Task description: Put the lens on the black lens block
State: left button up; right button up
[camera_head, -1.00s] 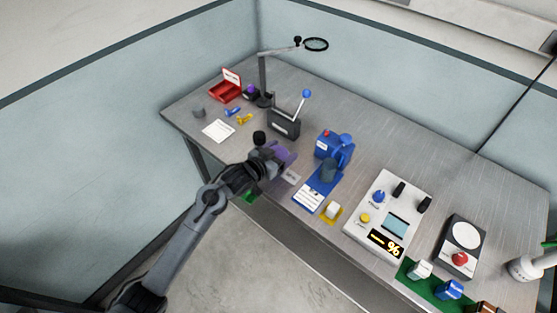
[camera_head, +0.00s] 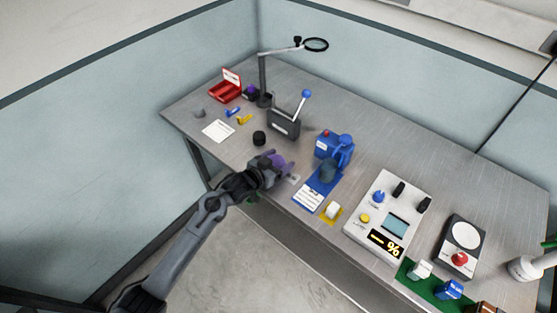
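My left gripper (camera_head: 279,162) is over the front of the table, its arm coming up from the lower left. Purple parts show at its end; I cannot tell whether these are its fingers or something held, nor whether it is open or shut. A short black cylinder (camera_head: 259,138), possibly the lens, stands on the table just beyond and left of the gripper, apart from it. A small black block with a purple top (camera_head: 250,93) is at the back left, beside the red box; it may be the lens block.
A magnifier stand (camera_head: 264,80), an open red box (camera_head: 225,92) and a black lever box (camera_head: 284,123) stand at the back. A blue device (camera_head: 334,147) is right of the gripper. A white card (camera_head: 218,131) lies at left. A white control panel (camera_head: 390,219) is farther right.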

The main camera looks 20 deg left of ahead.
pick_arm(q)
jog(key=o, duration=0.5)
jog(key=shift+c, duration=0.2)
jog(key=shift+f+b, duration=0.15)
jog(key=shift+b, duration=0.4)
jog(key=v, duration=0.3)
jog(key=p+v, duration=0.1)
jog(key=v, duration=0.3)
jog(key=p+v, duration=0.1)
jog(key=v, duration=0.2)
jog(key=shift+s+d+r, duration=0.15)
jog(key=shift+s+r, duration=0.15)
jog(key=s+f+g+y, duration=0.1)
jog(key=s+g, duration=0.2)
jog(key=s, duration=0.7)
jog(key=s+f+n+g+y, duration=0.1)
jog(key=s+f+g+y, duration=0.1)
jog(key=s, duration=0.8)
jog(key=s+f+n+g+y, duration=0.1)
jog(key=s+g, duration=0.4)
jog(key=s, duration=0.5)
jog(key=shift+a+f+y, duration=0.4)
jog(key=shift+f+y, duration=0.1)
jog(key=shift+f, duration=0.25)
